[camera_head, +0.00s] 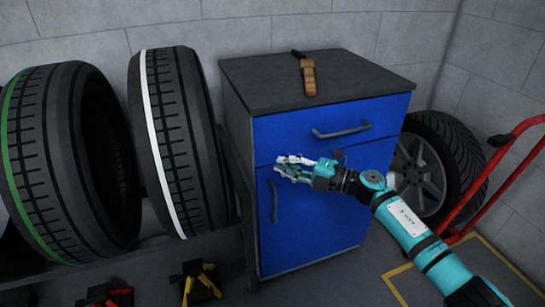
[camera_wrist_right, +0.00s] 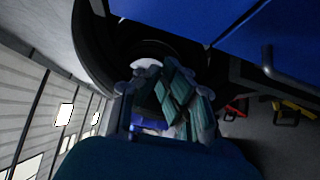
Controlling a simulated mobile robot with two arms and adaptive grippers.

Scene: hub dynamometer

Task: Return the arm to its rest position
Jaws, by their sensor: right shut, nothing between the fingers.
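My right arm (camera_head: 405,222) is teal and comes in from the lower right in the head view. Its right gripper (camera_head: 280,168) is in front of the blue cabinet (camera_head: 310,225), near the line between the drawer and the door. The gripper is shut and empty. The gripper fingers also show in the right wrist view (camera_wrist_right: 165,105), where the picture is turned and dark. The drawer and door both look closed. My left gripper is not in view.
A brown-handled tool (camera_head: 308,78) lies on the cabinet's dark top (camera_head: 350,80). Two tyres (camera_head: 55,150) (camera_head: 175,140) stand at the left. A wheel (camera_head: 435,165) and a red hand truck (camera_head: 495,180) are at the right. Red and yellow clamp-like items (camera_head: 200,283) sit at lower left.

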